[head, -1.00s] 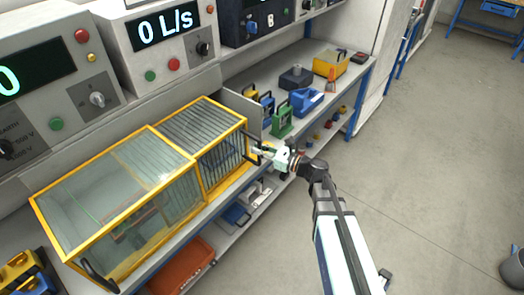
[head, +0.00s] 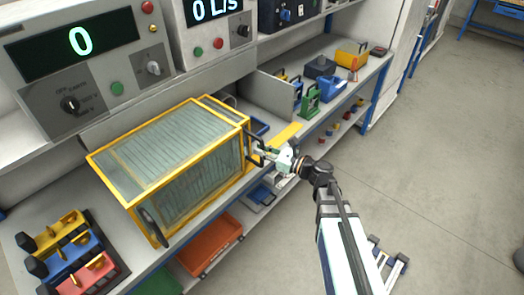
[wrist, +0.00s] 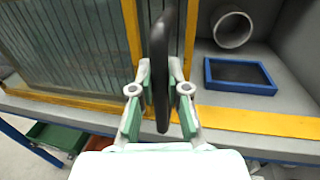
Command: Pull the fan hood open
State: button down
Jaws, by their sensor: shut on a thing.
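The fan hood is a yellow-framed clear box with slatted panels (head: 165,150) on the bench, at the left of the head view. Its two sections now overlap. A black upright handle (wrist: 160,50) is on the frame's right end. My gripper (head: 270,153) is at that end, and in the wrist view my gripper (wrist: 160,95) is shut on the handle, one finger on each side. Right of the frame, a grey bay is uncovered, with a round duct opening (wrist: 233,28) and a blue-rimmed tray (wrist: 240,74). A second black handle (head: 152,228) is at the hood's left end.
A control panel with a display reading 0 (head: 80,40) stands behind. Coloured blocks (head: 72,250) sit front left, and a green tool (head: 310,98) and a blue one (head: 333,87) lie farther right. An orange bin (head: 210,245) is on the lower shelf.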

jog(key=c, duration=1.1)
grip_release()
jog(key=shift+c, duration=0.2)
jog(key=v, duration=1.2)
